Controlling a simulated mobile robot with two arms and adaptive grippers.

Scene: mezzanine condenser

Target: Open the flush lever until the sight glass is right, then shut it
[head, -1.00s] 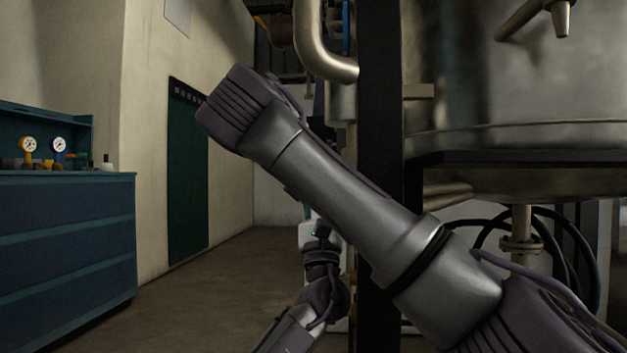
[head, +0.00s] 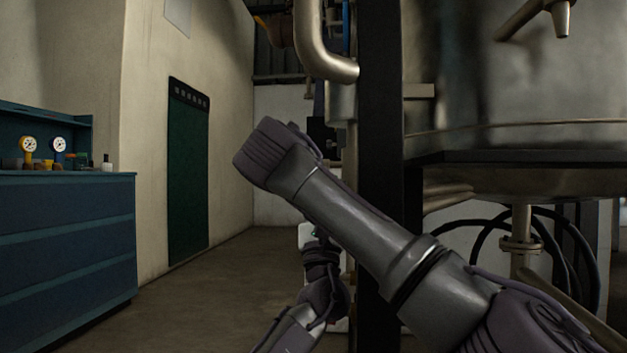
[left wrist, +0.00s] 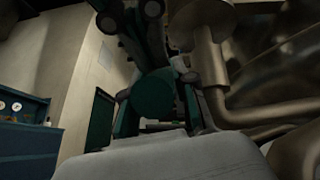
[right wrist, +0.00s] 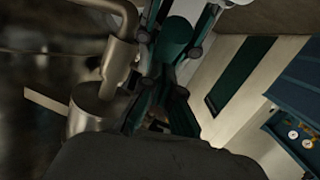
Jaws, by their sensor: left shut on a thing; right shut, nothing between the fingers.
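My left arm comes in low in the head view; its gripper is hidden behind my right forearm there. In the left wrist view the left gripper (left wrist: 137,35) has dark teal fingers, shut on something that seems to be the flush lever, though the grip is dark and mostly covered. The right gripper (right wrist: 180,20) shows in the right wrist view, shut and empty, close to grey pipework. My right forearm crosses the middle of the head view. I cannot make out the sight glass in any view.
A large metal vessel (head: 520,80) fills the right behind a dark upright post (head: 380,130). A bent pipe (head: 310,45) stands beside the post. Black hoses (head: 572,250) hang below the vessel. A blue cabinet (head: 65,240) stands left. The floor (head: 215,290) between is clear.

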